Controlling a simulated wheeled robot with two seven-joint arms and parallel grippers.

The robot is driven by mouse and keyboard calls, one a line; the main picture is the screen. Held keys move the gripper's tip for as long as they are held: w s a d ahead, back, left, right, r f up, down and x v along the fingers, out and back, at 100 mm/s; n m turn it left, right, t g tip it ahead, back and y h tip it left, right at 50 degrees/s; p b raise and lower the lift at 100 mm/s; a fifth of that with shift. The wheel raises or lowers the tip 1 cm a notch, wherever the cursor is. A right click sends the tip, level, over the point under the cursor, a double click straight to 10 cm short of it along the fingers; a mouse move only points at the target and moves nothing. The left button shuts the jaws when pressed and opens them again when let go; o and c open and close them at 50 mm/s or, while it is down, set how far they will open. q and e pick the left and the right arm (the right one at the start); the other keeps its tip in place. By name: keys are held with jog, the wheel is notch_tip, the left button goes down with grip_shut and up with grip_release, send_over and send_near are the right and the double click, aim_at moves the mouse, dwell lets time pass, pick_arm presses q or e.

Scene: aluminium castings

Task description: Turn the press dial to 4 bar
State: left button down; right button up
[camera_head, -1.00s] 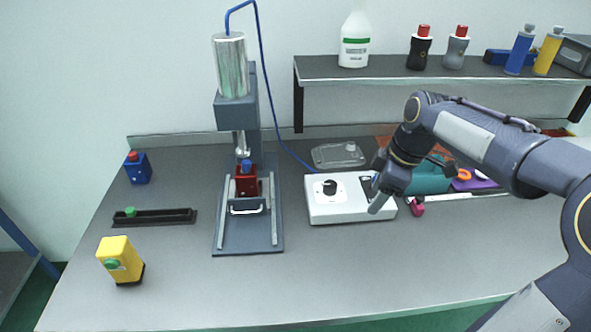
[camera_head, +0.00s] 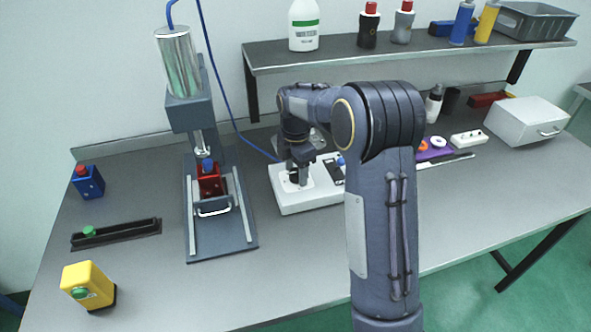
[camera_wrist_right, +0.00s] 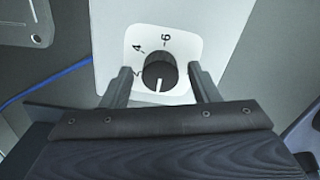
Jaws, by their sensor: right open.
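The press dial (camera_wrist_right: 160,70) is a round black knob on a white plate of the white control box (camera_head: 318,199). In the right wrist view its white pointer line points down, towards my gripper's palm, away from the 4 mark at upper left. The marks 2, 4 and 6 show around it. My right gripper (camera_wrist_right: 161,85) is open, one finger on each side of the knob, with no clear contact. In the head view the right gripper (camera_head: 297,174) points down over the box and mostly hides the dial. My left gripper is not in view.
The press (camera_head: 188,95) stands left of the box, with a red block (camera_head: 210,181) under its ram. A blue hose (camera_head: 222,85) runs near the arm. A yellow block (camera_head: 87,284) sits front left. A shelf (camera_head: 400,54) with bottles hangs behind.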

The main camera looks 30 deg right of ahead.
jog(key=shift+f, duration=0.2)
jog(key=shift+c, duration=0.4)
jog(key=c, duration=0.9)
